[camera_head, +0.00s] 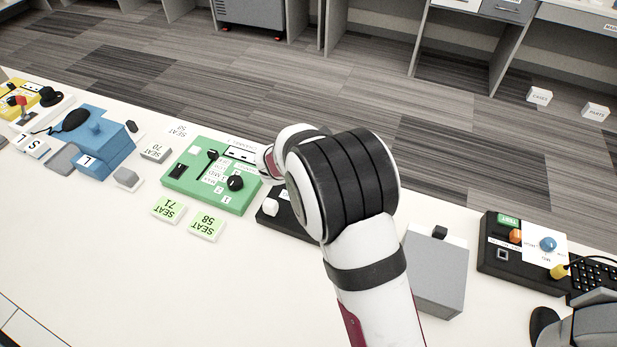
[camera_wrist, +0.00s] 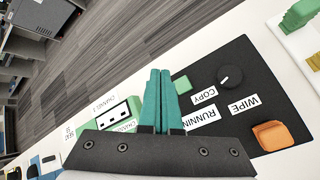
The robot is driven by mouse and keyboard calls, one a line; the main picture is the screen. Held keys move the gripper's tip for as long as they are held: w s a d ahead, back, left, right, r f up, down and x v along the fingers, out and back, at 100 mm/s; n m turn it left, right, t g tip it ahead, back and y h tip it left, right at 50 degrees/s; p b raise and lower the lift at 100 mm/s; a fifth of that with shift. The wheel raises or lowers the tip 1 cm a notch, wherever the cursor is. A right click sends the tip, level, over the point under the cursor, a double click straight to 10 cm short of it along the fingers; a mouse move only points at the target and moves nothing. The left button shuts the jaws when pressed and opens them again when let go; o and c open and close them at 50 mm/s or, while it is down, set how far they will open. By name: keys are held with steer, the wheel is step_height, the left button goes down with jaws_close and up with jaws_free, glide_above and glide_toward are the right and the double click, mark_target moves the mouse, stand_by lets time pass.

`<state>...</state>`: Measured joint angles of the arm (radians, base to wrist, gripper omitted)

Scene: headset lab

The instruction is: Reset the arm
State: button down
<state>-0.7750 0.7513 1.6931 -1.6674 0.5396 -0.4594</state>
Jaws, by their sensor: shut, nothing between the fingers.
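My arm (camera_head: 360,185) rises from the lower edge in the head view and bends toward the far side of the white table. Its wrist end is beside the green box, and the fingers are hidden behind the arm there. In the wrist view my gripper (camera_wrist: 158,72) shows two teal fingers pressed together, with nothing between them. The fingers appear over the gap between a green box with CHANNEL labels (camera_wrist: 120,112) and a black panel (camera_wrist: 235,105). I cannot tell how high above the table they are.
The green box (camera_head: 228,197) has a black knob and switches. The black panel carries a dark knob (camera_wrist: 231,77) and an orange cup-like part (camera_wrist: 272,136). A grey box (camera_head: 437,275) and a black test unit (camera_head: 500,262) stand right of my arm. The front left table is bare.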

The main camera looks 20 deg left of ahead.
stand_by(0.4)
steer(key=s+d+r+m+g+h, duration=0.1)
steer(key=s+d+r+m+h, duration=0.15)
steer(key=d+m, duration=0.4)
steer(key=s+d+r+m+g+h, duration=0.1)
steer(key=d+r+m, duration=0.25)
steer(key=d, duration=0.65)
steer(key=s+d+r+m+g+h, duration=0.1)
steer(key=s+d+r+m+h, duration=0.1)
steer(key=d+r+m, duration=0.45)
steer(key=s+d+m+g+y, duration=0.1)
steer(key=s+d+m+g, duration=0.1)
steer(key=s+d+m, duration=0.45)
steer(key=s+d+m+g, duration=0.2)
steer(key=s+d, duration=0.1)
steer(key=s, duration=0.6)
steer(key=s+a+m+g+y, duration=0.1)
steer(key=s+a+m+y, duration=0.1)
steer(key=s+m, duration=0.2)
steer(key=s+a+f+m+g+y, duration=0.1)
steer(key=s+a+m+y, duration=0.1)
steer(key=s, duration=0.7)
steer(key=m+y, duration=0.1)
steer(key=m, duration=0.1)
steer(key=shift+a+f+m, duration=0.2)
steer(key=shift+m, duration=0.2)
